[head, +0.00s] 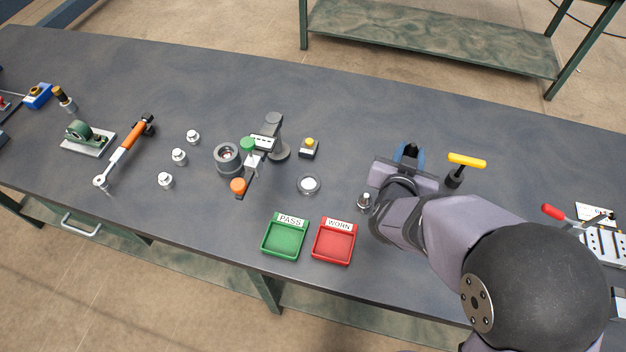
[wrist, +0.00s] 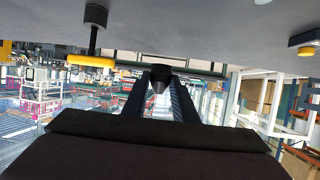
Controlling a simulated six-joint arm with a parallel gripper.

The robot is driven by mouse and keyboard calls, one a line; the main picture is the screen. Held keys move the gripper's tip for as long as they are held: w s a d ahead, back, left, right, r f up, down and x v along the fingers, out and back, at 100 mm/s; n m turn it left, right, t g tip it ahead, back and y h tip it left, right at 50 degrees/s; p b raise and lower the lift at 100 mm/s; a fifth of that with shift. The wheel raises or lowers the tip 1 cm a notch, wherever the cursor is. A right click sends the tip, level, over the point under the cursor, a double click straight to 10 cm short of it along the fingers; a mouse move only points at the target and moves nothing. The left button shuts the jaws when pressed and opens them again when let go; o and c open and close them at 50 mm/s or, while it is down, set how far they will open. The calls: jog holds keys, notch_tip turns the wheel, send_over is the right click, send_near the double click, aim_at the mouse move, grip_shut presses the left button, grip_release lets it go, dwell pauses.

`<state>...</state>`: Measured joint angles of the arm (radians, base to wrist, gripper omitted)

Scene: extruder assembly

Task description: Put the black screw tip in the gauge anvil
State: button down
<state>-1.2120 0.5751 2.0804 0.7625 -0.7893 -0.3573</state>
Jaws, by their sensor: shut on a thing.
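The black screw tip (wrist: 161,77) is between my gripper's fingertips (wrist: 160,80) in the wrist view, a dark tapered piece with its narrow end pointing down in that picture. In the head view my gripper (head: 409,150) is over the right-centre of the table, with blue-grey fingers close around something dark. The gauge (head: 264,142), with a small white display and green and orange knobs, stands left of my gripper, well apart from it.
A yellow T-handle tool (head: 466,161) stands close right of my gripper. A yellow-button box (head: 309,147) and a pale ring (head: 309,185) lie between gripper and gauge. Green PASS (head: 284,252) and red WORN (head: 333,258) trays are at the front. Several metal fittings (head: 179,156) lie left.

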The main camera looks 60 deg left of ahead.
jog(key=w+a+r+n+g+y, duration=0.2)
jog(key=w+a+r+n+y, duration=0.1)
jog(key=a+r, duration=0.1)
jog(key=n+g+y, duration=0.1)
jog(key=n+g, duration=1.1)
jog(key=g, duration=0.2)
send_over(315, 187)
jog(key=f, duration=0.2)
jog(key=shift+a+r+y+b, duration=0.1)
jog(key=shift+r+y+b, duration=0.05)
jog(key=shift+y+b, duration=0.2)
jog(key=shift+f+p, duration=0.4)
jog(key=shift+f, duration=4.65)
